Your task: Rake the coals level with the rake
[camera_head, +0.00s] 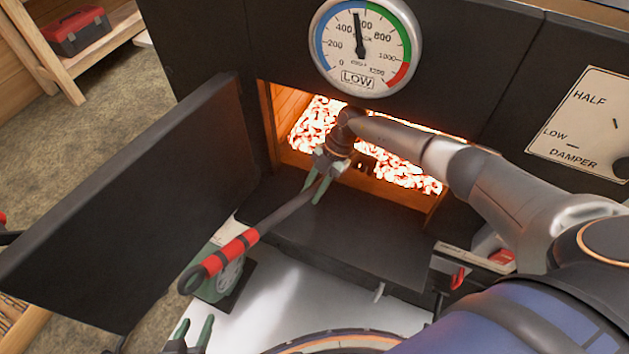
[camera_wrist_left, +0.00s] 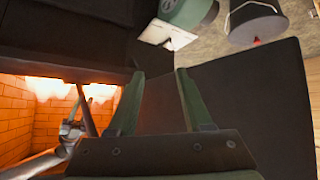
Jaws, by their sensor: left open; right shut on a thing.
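The rake (camera_head: 285,210) has a dark shaft and a red and black handle with a ring end. My right gripper (camera_head: 318,188) is shut on its shaft at the firebox mouth. The handle slants out toward the lower left; the rake's head is hidden behind my right gripper and arm. Glowing coals (camera_head: 405,172) lie in the firebox, partly covered by my right arm. My left gripper (camera_head: 192,332) is open and empty at the bottom of the head view, below the handle. In the left wrist view its green fingers (camera_wrist_left: 160,74) stand apart with nothing between them.
The black firebox door (camera_head: 140,190) stands open at the left. A dark ledge (camera_head: 340,235) lies before the opening. Above is a round gauge (camera_head: 361,70) marked LOW; a damper panel (camera_head: 585,120) is at right. A green-bodied object (camera_head: 222,280) sits beneath the handle. A red toolbox (camera_head: 77,31) is far left.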

